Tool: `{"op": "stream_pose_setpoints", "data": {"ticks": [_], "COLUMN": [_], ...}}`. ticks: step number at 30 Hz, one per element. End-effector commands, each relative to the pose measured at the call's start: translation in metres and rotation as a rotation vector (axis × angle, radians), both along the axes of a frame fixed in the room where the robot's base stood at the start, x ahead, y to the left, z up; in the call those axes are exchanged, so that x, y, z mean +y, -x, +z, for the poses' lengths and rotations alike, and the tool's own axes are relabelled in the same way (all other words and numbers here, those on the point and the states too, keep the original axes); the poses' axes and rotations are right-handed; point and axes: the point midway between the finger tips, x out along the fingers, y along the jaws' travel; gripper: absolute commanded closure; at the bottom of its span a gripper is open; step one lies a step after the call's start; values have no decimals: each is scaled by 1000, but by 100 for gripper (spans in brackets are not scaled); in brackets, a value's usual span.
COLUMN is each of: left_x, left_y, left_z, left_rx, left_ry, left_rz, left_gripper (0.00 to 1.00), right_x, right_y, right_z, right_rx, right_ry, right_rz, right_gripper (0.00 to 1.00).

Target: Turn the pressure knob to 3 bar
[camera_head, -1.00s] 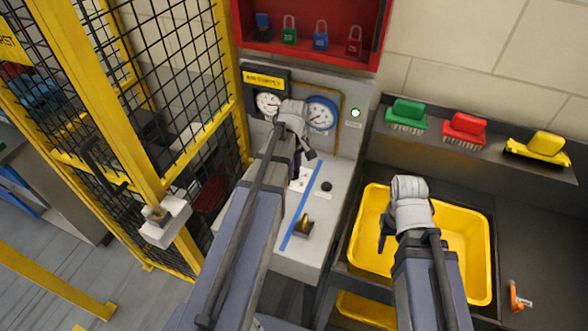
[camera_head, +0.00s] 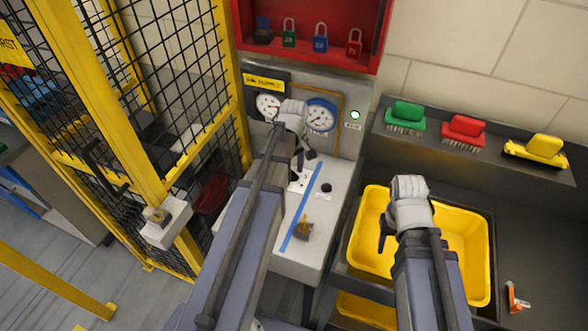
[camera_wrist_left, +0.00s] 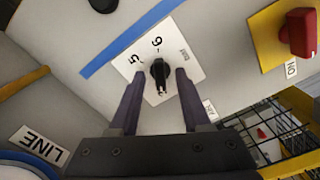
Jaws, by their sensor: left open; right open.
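The black pressure knob (camera_wrist_left: 160,75) sits on a white dial plate (camera_wrist_left: 178,50) in the left wrist view. The figures 5 and 6 show on the plate; other marks are hidden or too small to read. My left gripper (camera_wrist_left: 160,77) is open, with one finger on each side of the knob; I cannot tell whether they touch it. In the head view, my left gripper (camera_head: 300,163) is over the sloped panel and hides most of the dial. My right gripper (camera_head: 385,236) is open and empty over the yellow bin.
Two round gauges (camera_head: 320,117) are on the back panel, the left one partly covered by my wrist. A red knob (camera_wrist_left: 300,33) is nearby. A yellow mesh fence (camera_head: 165,130) stands left.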

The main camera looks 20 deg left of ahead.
Motion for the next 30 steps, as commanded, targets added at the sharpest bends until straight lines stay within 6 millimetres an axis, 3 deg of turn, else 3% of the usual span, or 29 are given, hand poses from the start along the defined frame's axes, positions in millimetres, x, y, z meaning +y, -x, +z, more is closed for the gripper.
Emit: {"op": "stream_pose_setpoints", "data": {"ticks": [15, 30], "left_x": [0, 0], "left_y": [0, 0], "left_z": [67, 70], "left_rx": [0, 0], "left_ry": [0, 0], "left_rz": [0, 0], "left_gripper": [52, 52], "right_x": [0, 0], "right_y": [0, 0], "right_z": [66, 70], "right_rx": [0, 0], "right_ry": [-1, -2], "right_rz": [-5, -8], "right_gripper": [50, 50]}}
